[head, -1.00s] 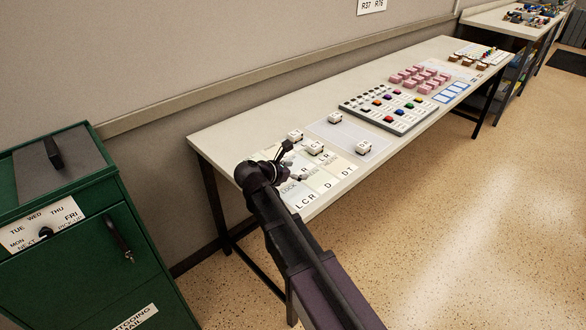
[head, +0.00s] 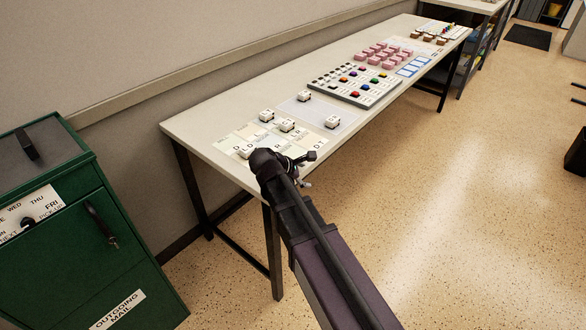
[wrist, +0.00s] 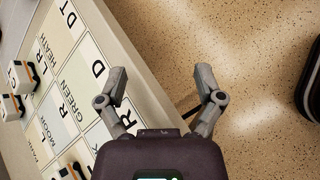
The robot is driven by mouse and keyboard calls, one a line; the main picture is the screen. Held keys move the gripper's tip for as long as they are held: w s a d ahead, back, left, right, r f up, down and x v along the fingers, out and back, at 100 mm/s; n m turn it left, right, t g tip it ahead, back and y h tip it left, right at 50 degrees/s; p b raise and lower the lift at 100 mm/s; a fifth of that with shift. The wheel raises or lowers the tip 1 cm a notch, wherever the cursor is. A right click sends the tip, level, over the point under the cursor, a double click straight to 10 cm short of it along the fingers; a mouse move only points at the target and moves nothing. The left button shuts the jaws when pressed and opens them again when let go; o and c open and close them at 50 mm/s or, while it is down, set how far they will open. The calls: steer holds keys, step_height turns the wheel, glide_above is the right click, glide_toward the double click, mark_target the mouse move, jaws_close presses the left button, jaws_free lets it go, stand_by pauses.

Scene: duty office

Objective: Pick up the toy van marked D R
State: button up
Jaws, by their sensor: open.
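Several small white toy vans stand on the table: one at the back (head: 304,95), one at the right (head: 332,121), a left pair (head: 266,115) and (head: 287,124), and one near my arm (head: 246,151). No letters on them are readable, so I cannot tell which is marked D R. My gripper (head: 309,169) is open and empty at the table's front edge. In the wrist view its spread fingers (wrist: 160,78) straddle the edge and floor. Two vans (wrist: 19,77) and (wrist: 10,106) show at the left there, apart from the fingers.
A lettered card grid (wrist: 62,88) lies under the vans on the long table (head: 208,118). A button board (head: 352,86) and pink blocks (head: 383,55) lie farther along. A green cabinet (head: 100,245) stands at left. The floor (head: 450,200) at right is open.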

steer(key=s+d+f+m+g+y, duration=0.3)
steer(key=s+d+m, duration=0.4)
steer(key=d+m, duration=0.1)
steer(key=s+d+f+m+g+y, duration=0.3)
steer(key=s+d+m, duration=0.4)
steer(key=m, duration=0.4)
steer(key=shift+s+d+m+y, duration=0.3)
steer(key=shift+d+y, duration=0.4)
steer(key=shift+d, duration=0.1)
steer(key=shift+f, duration=0.1)
steer(key=c, duration=0.4)
steer(key=shift+a, duration=0.1)
